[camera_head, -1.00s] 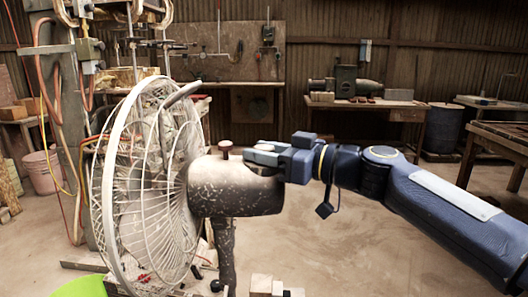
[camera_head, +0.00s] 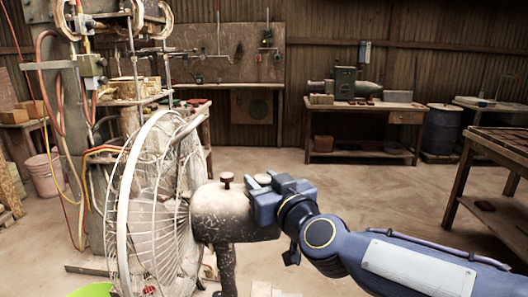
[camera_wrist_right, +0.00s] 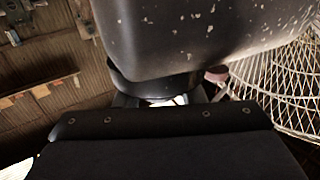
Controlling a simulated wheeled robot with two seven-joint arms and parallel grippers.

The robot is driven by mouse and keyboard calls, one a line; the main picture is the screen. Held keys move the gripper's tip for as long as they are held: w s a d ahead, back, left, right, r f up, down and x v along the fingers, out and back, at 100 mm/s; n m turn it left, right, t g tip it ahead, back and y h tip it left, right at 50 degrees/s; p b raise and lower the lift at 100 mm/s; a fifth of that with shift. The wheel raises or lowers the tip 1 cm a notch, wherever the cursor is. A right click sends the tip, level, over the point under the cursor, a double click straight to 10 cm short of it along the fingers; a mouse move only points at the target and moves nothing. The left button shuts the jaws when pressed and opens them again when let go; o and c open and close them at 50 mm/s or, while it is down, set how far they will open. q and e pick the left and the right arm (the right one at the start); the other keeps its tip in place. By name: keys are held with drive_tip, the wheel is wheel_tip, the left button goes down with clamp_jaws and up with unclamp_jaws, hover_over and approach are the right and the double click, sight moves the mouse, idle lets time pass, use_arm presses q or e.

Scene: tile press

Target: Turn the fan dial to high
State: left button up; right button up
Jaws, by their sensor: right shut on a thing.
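A worn white fan stands at the left centre, its wire cage (camera_head: 150,205) facing left and its speckled motor housing (camera_head: 225,212) to the right. A dark red knob (camera_head: 227,178) stands on top of the housing. My right gripper (camera_head: 262,181) is at the rear top of the housing, its fingers shut around a pale round dial (camera_head: 263,179), mostly hidden. In the right wrist view the housing (camera_wrist_right: 190,35) fills the top, with a dark disc (camera_wrist_right: 150,88) at the fingers (camera_wrist_right: 170,99). The dial's setting cannot be read. My left gripper is not in view.
A metal press frame with hoses (camera_head: 70,130) stands behind the fan at left.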

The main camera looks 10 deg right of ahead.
drive_tip(key=h+p, duration=0.1)
drive_tip(key=m+h+p, duration=0.1)
drive_tip(key=p, duration=0.1)
drive_tip(key=m+h+p, duration=0.1)
drive_tip(key=shift+a+r+t+p, duration=0.25)
drive_tip(key=shift+t+p, duration=0.05)
drive_tip(key=m+h+p, duration=0.1)
drive_tip(key=h, duration=0.1)
drive_tip(key=shift+f+m+h, duration=0.15)
drive_tip(key=shift+m+h, duration=0.25)
use_arm(q)
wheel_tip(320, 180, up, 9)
drive_tip(key=p, duration=0.1)
use_arm(e)
drive_tip(key=shift+d+f+m+g+h, duration=0.1)
drive_tip(key=shift+m+g+h, duration=0.15)
drive_tip(key=shift+m+h, duration=0.7)
drive_tip(key=shift+d+f+m+g+h, duration=0.1)
drive_tip(key=shift+m+g+h, duration=0.3)
drive_tip(key=shift+h, duration=0.95)
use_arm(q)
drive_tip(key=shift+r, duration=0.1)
use_arm(e)
drive_tip(key=shift+m+h, duration=0.3)
drive_tip(key=shift+m, duration=0.05)
drive_tip(key=o, duration=1)
drive_tip(key=v, duration=0.8)
drive_tip(key=shift+d, duration=0.1)
